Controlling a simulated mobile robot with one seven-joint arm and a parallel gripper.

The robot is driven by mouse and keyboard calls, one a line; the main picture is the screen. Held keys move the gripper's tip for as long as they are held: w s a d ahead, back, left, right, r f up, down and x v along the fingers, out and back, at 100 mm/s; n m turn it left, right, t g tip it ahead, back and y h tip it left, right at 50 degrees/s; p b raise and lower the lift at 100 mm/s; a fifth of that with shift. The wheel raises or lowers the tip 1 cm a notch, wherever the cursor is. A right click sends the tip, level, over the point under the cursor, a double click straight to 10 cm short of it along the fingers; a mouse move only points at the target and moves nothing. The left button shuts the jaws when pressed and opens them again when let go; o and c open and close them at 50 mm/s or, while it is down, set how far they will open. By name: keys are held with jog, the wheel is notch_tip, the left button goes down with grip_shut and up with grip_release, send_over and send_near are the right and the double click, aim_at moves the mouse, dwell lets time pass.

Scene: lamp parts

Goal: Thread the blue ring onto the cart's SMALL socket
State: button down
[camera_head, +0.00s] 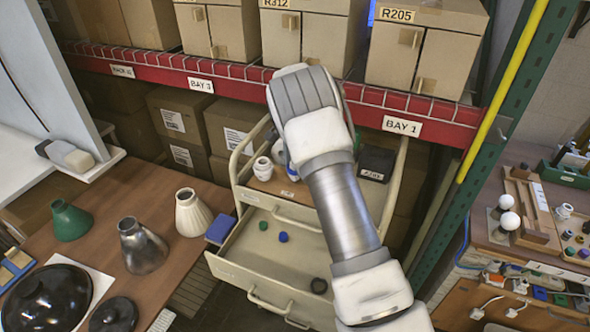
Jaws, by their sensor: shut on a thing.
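The cream cart (233,178) stands in the middle with its top drawer (245,262) pulled out. A white socket (263,168) stands upright on the cart's top, left of my arm. A second pale socket-like part (279,152) is just behind it, partly covered by my arm; I cannot tell which is the small one. A blue ring-like piece (283,237) lies in the drawer. A bit of blue (291,170) also shows at my arm's left edge, too covered to identify. My arm reaches over the cart, and its wrist hides my gripper and whatever is in it.
A green piece (263,225) and a black ring (318,285) lie in the drawer. A dark box (376,163) is on the cart's right. Lamp shades stand on the left table (160,195). The red shelf beam (235,85) crosses behind my wrist.

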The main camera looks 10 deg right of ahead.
jog(key=shift+s+a+f+m, duration=0.1)
jog(key=shift+s+f+m, duration=0.2)
jog(key=shift+f, duration=0.1)
jog(key=m+p, duration=0.1)
jog(key=m, duration=0.4)
jog(key=shift+w, duration=0.15)
jog(key=shift+m, duration=1)
jog(key=m+p, duration=0.1)
jog(key=m, duration=0.2)
jog(key=shift+w+m, duration=0.1)
jog(key=shift+m, duration=0.3)
jog(key=c, duration=0.5)
grip_release()
jog(key=shift+f, duration=0.1)
jog(key=o, duration=0.4)
jog(key=shift+w, duration=0.15)
jog(key=shift+r, duration=0.2)
